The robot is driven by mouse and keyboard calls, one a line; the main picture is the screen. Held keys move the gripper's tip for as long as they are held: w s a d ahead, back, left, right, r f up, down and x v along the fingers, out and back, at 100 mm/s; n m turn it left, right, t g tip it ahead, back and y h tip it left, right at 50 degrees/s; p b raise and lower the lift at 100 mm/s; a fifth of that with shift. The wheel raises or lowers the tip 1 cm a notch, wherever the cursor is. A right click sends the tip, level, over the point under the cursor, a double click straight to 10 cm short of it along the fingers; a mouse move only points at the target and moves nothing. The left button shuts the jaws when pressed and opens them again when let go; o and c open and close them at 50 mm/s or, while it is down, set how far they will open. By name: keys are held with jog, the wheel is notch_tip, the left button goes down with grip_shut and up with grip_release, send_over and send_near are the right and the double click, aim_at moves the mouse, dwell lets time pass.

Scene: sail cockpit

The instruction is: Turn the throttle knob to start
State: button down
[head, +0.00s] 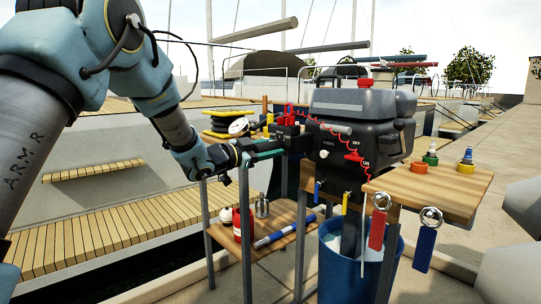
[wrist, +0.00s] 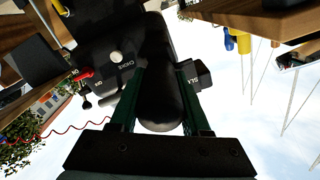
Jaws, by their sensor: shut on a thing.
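The black outboard motor (head: 360,115) stands at centre right in the head view, with a choke label, a red switch (head: 354,157) and ON and OFF labels. My gripper (head: 270,147) is at its left side, by a black control with small white lettering (head: 288,131). In the wrist view, my gripper's green fingers (wrist: 161,92) lie on both sides of a dark, rounded, elongated grip, which I take as the throttle knob (wrist: 160,105). The gripper is shut on it. A black block with white lettering (wrist: 202,74) sits beside the right finger. The knob's setting cannot be read.
A red coiled cord (head: 325,132) hangs across the motor. A wooden side board (head: 430,188) holds small coloured fittings at right. A blue bin (head: 345,262) stands below. A lower shelf (head: 280,235) carries bottles and a blue tube.

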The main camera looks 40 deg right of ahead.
jog(key=shift+f+m+b, duration=0.15)
jog(key=shift+m+b, duration=1.55)
jog(key=shift+m, duration=0.3)
jog(key=shift+c, duration=1.8)
grip_release()
jog(key=a+p, duration=0.1)
jog(key=a, duration=0.9)
jog(key=shift+w+a, duration=0.3)
jog(key=shift+a, duration=0.1)
